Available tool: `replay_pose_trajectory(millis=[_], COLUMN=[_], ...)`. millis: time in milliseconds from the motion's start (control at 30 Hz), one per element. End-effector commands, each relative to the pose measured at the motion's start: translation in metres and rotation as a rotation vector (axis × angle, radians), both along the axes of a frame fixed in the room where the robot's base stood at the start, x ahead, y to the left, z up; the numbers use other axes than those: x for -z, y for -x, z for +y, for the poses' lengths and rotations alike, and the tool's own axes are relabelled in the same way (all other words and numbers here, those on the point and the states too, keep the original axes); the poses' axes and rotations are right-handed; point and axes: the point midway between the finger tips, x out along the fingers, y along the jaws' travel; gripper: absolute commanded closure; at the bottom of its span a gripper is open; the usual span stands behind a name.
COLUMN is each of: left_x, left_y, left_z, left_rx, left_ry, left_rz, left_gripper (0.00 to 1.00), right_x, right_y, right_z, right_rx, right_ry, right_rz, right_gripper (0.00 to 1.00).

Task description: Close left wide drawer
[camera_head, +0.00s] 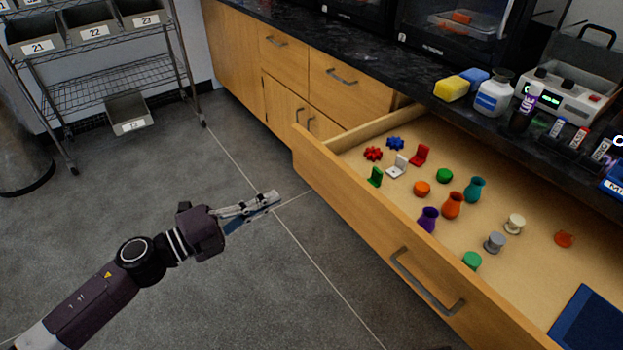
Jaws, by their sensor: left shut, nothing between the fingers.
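The wide wooden drawer (372,228) is pulled far out from under the dark counter. Its front carries a grey bar handle (424,284). Inside lie several small coloured parts, such as red and blue gears, small vases and discs, and a dark blue flat item (590,322) at the lower right. My left gripper (277,199) is shut and empty, over the open floor to the left of the drawer front and apart from it. My right gripper is not in view.
The counter (378,62) holds a yellow and blue sponge (452,88), a white bottle (493,94) and a grey device (563,97). Shut cabinets (288,62) stand behind the drawer. A wire rack (108,70) with numbered bins stands at the upper left. The grey floor (230,290) between is clear.

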Motion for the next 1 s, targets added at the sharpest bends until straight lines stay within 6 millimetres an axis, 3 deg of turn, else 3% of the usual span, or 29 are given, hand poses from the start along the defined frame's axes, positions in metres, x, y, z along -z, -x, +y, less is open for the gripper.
replay_pose_trajectory(millis=[500,700,1000], left_x=[-0.001,0.001,0.000], left_y=[-0.059,-0.069,-0.071], left_z=[-0.079,-0.093,-0.095], left_rx=[-0.001,-0.003,-0.003], left_ry=[0.002,0.001,0.000], left_rz=[-0.001,0.001,0.002], left_gripper=[1.00,1.00,1.00], right_x=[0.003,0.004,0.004], right_y=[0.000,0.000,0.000], right_z=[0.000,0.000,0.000], right_rx=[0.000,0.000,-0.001], right_ry=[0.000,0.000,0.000], right_rz=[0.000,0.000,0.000], right_gripper=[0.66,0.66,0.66])
